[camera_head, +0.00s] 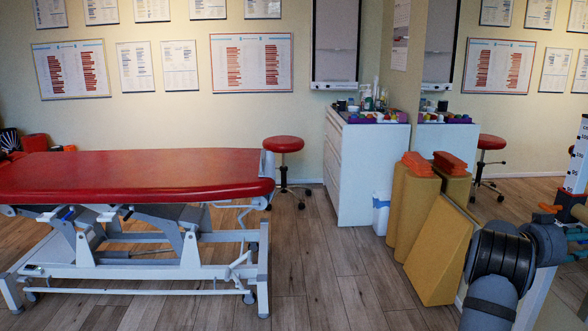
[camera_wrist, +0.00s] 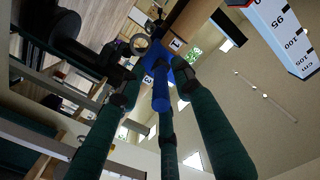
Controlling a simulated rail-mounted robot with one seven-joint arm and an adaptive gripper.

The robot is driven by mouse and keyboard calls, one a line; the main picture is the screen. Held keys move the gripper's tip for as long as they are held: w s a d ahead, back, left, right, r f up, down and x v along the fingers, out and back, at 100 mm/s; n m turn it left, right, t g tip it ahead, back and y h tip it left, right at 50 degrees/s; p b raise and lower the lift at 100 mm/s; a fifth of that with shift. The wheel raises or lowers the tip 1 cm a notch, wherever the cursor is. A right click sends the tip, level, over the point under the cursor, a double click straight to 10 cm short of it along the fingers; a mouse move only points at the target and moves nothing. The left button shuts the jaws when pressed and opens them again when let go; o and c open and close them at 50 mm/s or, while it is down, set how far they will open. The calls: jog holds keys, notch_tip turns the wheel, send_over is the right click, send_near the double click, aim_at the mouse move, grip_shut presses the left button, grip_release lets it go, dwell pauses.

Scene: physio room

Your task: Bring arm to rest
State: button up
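My arm (camera_head: 503,262) shows at the lower right of the head view, as a black ringed joint and blue-grey links beside the yellow foam wedge.
A red treatment table (camera_head: 130,175) stands left. A white cabinet (camera_head: 362,180), yellow foam blocks (camera_head: 410,210) and a wedge (camera_head: 440,250) stand by the mirror. A height scale (camera_wrist: 285,35) is near the arm. The middle floor is clear.

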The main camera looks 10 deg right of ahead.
jog(key=w+a, duration=0.1)
jog(key=a, duration=1.1)
jog(key=d, duration=0.8)
jog(key=s+d, duration=0.1)
jog(key=d, duration=0.3)
jog(key=shift+d, duration=0.4)
jog(key=shift+a+f+t+b, duration=0.25)
jog(key=shift+t+b, duration=0.25)
jog(key=shift+b, duration=0.4)
jog(key=shift+s+a+r+n+b, duration=0.1)
jog(key=shift+s+n+b, duration=0.05)
jog(key=shift+n+b, duration=0.25)
jog(key=shift+s+n+t+b, duration=0.15)
jog(key=shift+n+t+b, duration=0.15)
jog(key=shift+t, duration=0.3)
jog(key=shift+r, duration=0.1)
